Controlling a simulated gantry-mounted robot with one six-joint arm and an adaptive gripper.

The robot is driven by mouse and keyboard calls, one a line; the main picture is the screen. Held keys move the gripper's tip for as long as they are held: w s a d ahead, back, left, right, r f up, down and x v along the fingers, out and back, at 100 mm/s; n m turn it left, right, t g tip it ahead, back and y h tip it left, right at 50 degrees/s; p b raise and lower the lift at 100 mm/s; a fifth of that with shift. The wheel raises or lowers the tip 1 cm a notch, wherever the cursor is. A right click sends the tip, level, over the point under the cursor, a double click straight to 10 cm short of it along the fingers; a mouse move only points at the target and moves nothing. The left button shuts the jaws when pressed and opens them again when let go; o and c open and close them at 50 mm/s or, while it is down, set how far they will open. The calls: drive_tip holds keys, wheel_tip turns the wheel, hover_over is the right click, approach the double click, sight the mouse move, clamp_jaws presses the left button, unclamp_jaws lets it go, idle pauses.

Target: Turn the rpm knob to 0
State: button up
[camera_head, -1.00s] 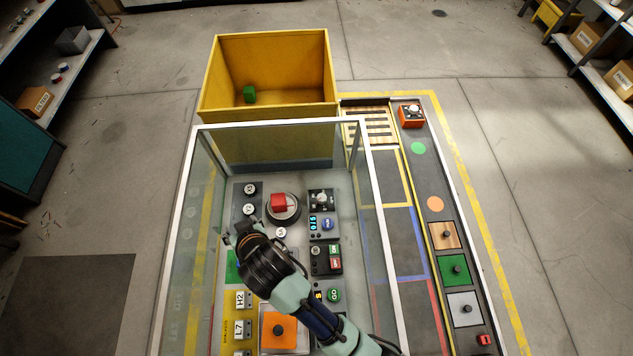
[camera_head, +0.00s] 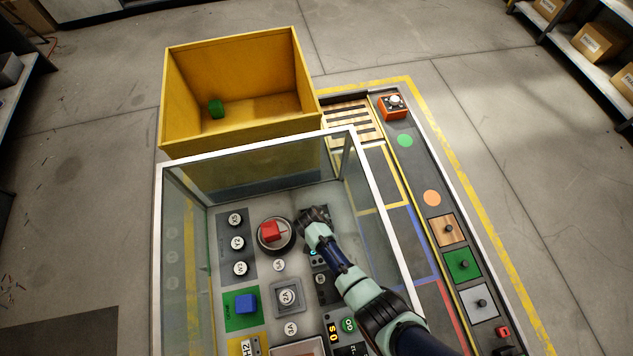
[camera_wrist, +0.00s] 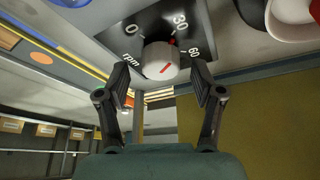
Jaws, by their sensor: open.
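The rpm knob (camera_wrist: 160,62) is a white round knob with a red line on its face, on a dark plate (camera_wrist: 112,35) marked 0, 30 and 60. The red line slants toward the 30-to-60 side; its exact reading is unclear. My gripper (camera_wrist: 162,82) is open, with one finger on each side of the knob in the wrist view. No contact with the knob is visible. In the head view my gripper (camera_head: 314,216) is over the knob's plate, right of the red cube, and hides the knob.
A red cube (camera_head: 269,231) sits on a round turntable close to my gripper's left. Glass walls with a white frame (camera_head: 372,185) enclose the bench. A yellow bin (camera_head: 240,135) with a green cube (camera_head: 216,109) stands behind. A blue cube (camera_head: 245,304) sits on a green plate.

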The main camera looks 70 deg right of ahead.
drive_tip(key=shift+d+f, duration=0.25)
drive_tip(key=shift+f, duration=0.4)
drive_tip(key=c, duration=1.1)
drive_tip(key=shift+c, duration=0.2)
